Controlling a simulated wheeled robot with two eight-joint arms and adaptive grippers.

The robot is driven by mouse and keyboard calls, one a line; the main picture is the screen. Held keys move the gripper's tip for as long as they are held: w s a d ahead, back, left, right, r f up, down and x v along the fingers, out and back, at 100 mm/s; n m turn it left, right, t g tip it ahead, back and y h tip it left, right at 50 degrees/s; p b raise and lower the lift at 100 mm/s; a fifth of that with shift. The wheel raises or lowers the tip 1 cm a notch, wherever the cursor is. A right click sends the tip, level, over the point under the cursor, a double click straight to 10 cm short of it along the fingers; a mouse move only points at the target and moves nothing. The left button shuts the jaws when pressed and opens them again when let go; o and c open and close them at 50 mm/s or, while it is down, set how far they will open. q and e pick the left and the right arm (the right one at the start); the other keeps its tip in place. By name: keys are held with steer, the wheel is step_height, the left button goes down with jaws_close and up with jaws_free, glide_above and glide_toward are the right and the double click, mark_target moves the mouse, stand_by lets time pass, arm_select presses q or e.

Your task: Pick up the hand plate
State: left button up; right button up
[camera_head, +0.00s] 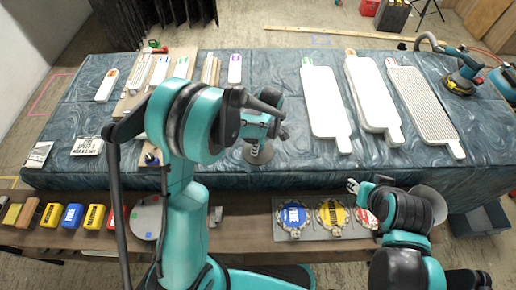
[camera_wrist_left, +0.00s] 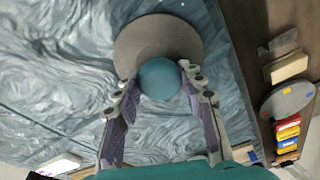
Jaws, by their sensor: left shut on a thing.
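The hand plate looks like a flat grey disc (camera_wrist_left: 132,46) with a round teal knob (camera_wrist_left: 159,78). In the left wrist view the fingers of my left gripper (camera_wrist_left: 158,82) are closed on both sides of the knob. In the head view my left gripper (camera_head: 262,130) is above the grey disc (camera_head: 258,153), near the front edge of the blue-cloth table; the arm hides part of it. I cannot tell whether the disc touches the cloth. My right gripper (camera_head: 356,187) is by the table's front edge, away from the plate; its finger gap is unclear.
Long white panels (camera_head: 322,100) lie right of the plate on the cloth (camera_head: 280,75). Smaller boards (camera_head: 158,72) lie at left. A wooden bench (camera_head: 250,235) in front holds coloured blocks (camera_head: 72,216) and round badges (camera_head: 293,217). The cloth around the disc is clear.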

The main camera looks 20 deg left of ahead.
arm_select(q)
step_height(320, 180, up, 4)
steer(key=shift+p, duration=1)
steer(key=s+d+r+p, duration=0.2)
steer(key=d+r, duration=0.5)
steer(key=d, duration=0.4)
steer(key=shift+s+d+p, duration=0.2)
steer(key=shift+s+p, duration=0.05)
steer(key=shift+p, duration=0.4)
steer(key=o, duration=0.7)
steer(key=c, duration=0.5)
steer(key=shift+f, duration=0.1)
